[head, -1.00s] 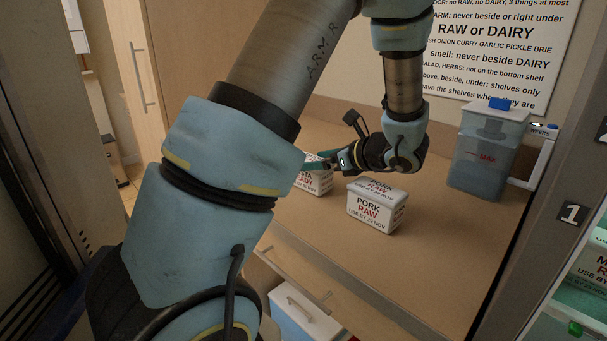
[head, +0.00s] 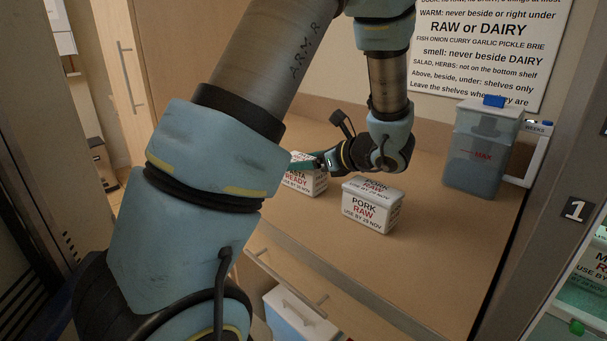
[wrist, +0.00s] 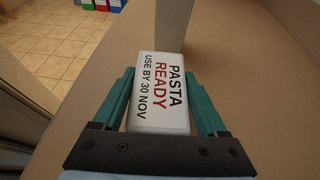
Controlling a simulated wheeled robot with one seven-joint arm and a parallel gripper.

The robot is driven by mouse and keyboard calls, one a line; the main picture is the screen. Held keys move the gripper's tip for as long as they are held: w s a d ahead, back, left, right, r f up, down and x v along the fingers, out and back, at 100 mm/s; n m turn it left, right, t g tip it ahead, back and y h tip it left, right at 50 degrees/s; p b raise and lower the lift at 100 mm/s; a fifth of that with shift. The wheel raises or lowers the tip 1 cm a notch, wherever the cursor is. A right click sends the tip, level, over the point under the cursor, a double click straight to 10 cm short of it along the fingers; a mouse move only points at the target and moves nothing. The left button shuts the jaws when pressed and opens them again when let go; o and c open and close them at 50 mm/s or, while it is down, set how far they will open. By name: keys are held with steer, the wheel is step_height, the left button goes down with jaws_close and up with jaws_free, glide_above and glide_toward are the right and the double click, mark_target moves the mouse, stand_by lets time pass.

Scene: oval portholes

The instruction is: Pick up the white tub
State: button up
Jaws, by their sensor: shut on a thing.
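A white tub labelled PASTA READY (head: 303,184) stands upright on the wooden counter, partly hidden by my arm in the head view. In the wrist view its label (wrist: 158,95) lies between the two teal fingers. My gripper (wrist: 160,76) is shut on this tub, one finger along each side. I cannot tell any gap between the tub and the counter. A second white tub, labelled PORK RAW (head: 369,212), stands to the right, apart from my gripper.
A blue-grey lidded container (head: 480,150) stands at the counter's right end, before a wall sign (head: 490,50). A pale upright panel (wrist: 178,25) is beyond the pasta tub. Counter right of the pork tub is clear.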

jaws_close()
